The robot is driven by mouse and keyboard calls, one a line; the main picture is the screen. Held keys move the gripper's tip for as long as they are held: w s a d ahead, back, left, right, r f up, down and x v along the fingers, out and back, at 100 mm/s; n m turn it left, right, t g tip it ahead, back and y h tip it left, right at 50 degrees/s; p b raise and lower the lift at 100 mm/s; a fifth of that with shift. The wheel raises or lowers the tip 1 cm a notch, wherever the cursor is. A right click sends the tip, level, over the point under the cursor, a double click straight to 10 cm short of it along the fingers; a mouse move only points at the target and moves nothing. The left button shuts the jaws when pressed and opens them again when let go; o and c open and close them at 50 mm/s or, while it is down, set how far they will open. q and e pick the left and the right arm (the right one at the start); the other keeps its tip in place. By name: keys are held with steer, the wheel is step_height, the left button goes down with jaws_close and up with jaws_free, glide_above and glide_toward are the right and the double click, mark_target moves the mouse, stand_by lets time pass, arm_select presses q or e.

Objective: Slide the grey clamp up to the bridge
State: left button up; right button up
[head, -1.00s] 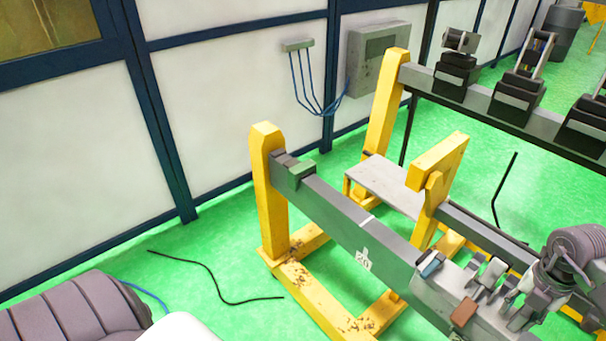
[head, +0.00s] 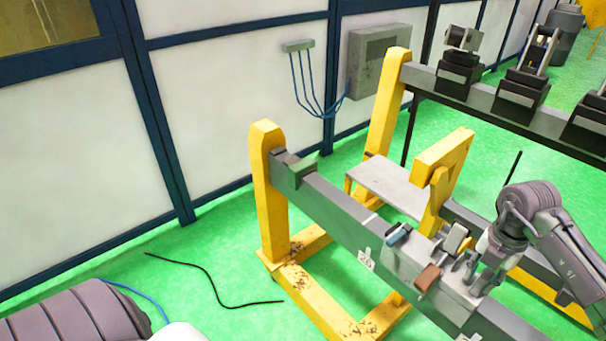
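The grey clamp, as I take it, is the grey carriage (head: 406,265) on the long dark beam (head: 335,205). It carries a blue block (head: 398,235), a brown block (head: 428,278) and an upright grey lug (head: 455,238). My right gripper (head: 478,262) is down at the carriage among its upright parts. Its fingertips are hard to make out, so I cannot tell whether it is closed on one. The bridge is probably the yellow bracket (head: 443,155) rising behind the beam, with the carriage near its foot. My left gripper is out of view; only part of my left arm shows at bottom left.
A green-grey block (head: 293,167) sits at the beam's far end by a yellow post (head: 266,190). A pale plate (head: 385,185) lies behind the beam. A second beam (head: 490,103) carries black fixtures. A black cable (head: 215,285) lies on the green floor.

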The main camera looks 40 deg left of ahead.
mark_target(456, 276)
steer(key=shift+w+a+b, duration=0.25)
steer(key=shift+a+b, duration=0.2)
steer(key=shift+a, duration=0.6)
steer(key=shift+w+a+b, duration=0.2)
steer(key=shift+a+b, duration=0.25)
steer(key=shift+a, duration=0.6)
